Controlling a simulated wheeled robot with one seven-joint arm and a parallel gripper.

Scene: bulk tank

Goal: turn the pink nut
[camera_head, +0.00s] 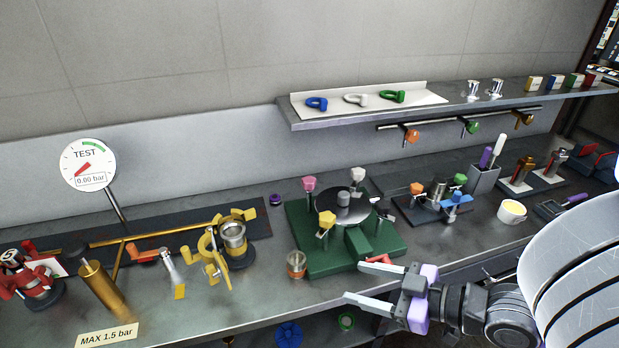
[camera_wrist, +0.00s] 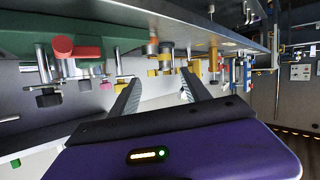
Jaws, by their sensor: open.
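The pink nut (camera_head: 309,184) stands at the back left corner of a green fixture (camera_head: 300,258) on the bench in the head view. Yellow (camera_head: 326,219) and white (camera_head: 357,174) nuts stand on the same fixture, around a dark round plate. A red part (camera_head: 380,260) lies low at its front right. My gripper (camera_head: 355,282) is open and empty in front of the fixture, well apart from the pink nut.
A small jar (camera_head: 297,264) stands left of the fixture. Yellow pipe fittings (camera_head: 230,240) are further left, and a small stand with coloured knobs (camera_head: 437,195) is at right. A shelf (camera_head: 450,103) with hooks overhangs the back. Free room lies in front of the bench edge.

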